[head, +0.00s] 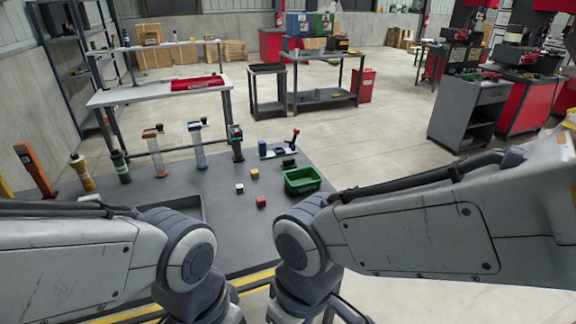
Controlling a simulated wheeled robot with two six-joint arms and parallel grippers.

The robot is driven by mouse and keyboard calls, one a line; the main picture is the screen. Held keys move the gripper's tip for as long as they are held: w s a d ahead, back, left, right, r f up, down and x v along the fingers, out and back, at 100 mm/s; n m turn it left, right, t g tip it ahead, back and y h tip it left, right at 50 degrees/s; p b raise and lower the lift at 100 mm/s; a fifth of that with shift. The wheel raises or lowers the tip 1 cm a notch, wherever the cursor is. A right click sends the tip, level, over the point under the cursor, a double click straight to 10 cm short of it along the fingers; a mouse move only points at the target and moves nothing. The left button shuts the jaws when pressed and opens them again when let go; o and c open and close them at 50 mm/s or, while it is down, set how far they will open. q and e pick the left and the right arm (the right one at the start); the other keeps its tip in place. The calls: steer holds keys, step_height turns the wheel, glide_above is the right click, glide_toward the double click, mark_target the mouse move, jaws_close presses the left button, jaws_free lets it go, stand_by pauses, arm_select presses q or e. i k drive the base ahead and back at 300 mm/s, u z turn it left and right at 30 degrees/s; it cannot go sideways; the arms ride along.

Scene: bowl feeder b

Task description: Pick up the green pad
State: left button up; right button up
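I cannot pick out a green pad for certain. A green open bin (303,181) sits at the right edge of the dark grey table (225,225). A dark post with a small green part on top (236,141) stands at the table's back, and a green-bodied post (121,166) stands farther left. My two arms come in from the lower left and lower right, in front of the table. Both bend down at their round joints and leave the picture at the bottom, so neither gripper shows. The arms hide the near part of the table.
Small white (239,188), yellow (254,173) and red (261,202) cubes lie left of the bin. A black block (289,163) lies behind it, near a device with a red-topped lever (280,149). Several upright posts line the table's back. A grey tray is partly hidden by my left arm.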

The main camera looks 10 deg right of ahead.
mark_target(289, 163)
steer(key=z, duration=1.4)
steer(key=i, duration=2.85)
